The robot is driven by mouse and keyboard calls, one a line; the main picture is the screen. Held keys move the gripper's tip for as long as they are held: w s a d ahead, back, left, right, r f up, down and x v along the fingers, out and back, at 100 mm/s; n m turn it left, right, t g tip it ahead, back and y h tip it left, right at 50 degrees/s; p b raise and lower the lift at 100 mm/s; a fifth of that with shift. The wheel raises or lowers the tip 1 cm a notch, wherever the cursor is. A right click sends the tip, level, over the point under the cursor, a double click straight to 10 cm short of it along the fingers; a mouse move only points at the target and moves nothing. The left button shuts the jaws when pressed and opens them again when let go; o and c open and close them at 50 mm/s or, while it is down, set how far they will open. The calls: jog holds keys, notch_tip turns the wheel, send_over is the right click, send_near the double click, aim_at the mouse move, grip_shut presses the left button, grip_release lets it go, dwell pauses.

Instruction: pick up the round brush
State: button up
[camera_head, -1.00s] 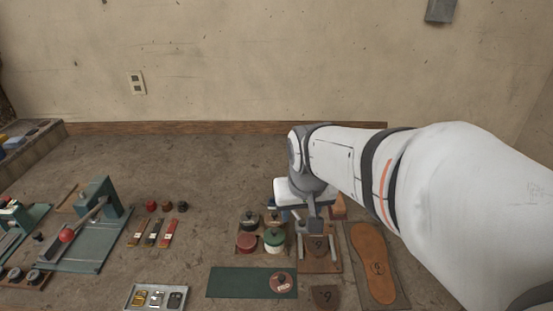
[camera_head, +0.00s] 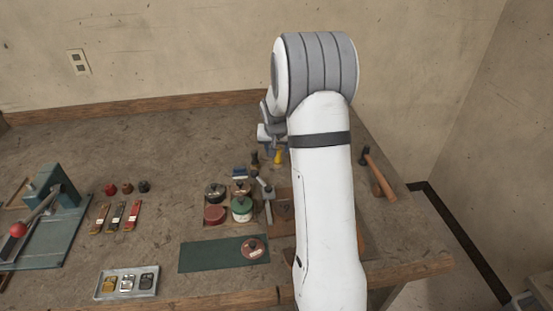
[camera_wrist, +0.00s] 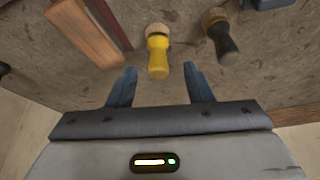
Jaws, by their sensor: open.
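Two short brushes with tan bristle heads show in the wrist view: one with a yellow handle (camera_wrist: 158,58) and one with a black handle (camera_wrist: 226,46). I cannot tell from the label alone which is the round brush. In the head view the yellow one (camera_head: 278,158) and the black one (camera_head: 255,161) stand behind the tins. My gripper (camera_wrist: 160,69) is open and empty; the yellow handle's end lies between or just beyond its blue fingertips, not gripped. In the head view my arm partly hides the gripper.
In the head view, several round tins (camera_head: 214,215) stand in front, a hammer (camera_head: 378,172) lies to the right, and a green mat (camera_head: 205,254) lies nearer. The bench behind the tins at left is clear.

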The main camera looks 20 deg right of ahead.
aim_at(278, 153)
jog(key=shift+d+p+x, duration=0.2)
jog(key=shift+p+x, duration=0.6)
jog(key=shift+x, duration=2.1)
jog(key=shift+w+r, duration=0.1)
jog(key=shift+w, duration=0.05)
jog(key=shift+c, duration=0.5)
grip_shut()
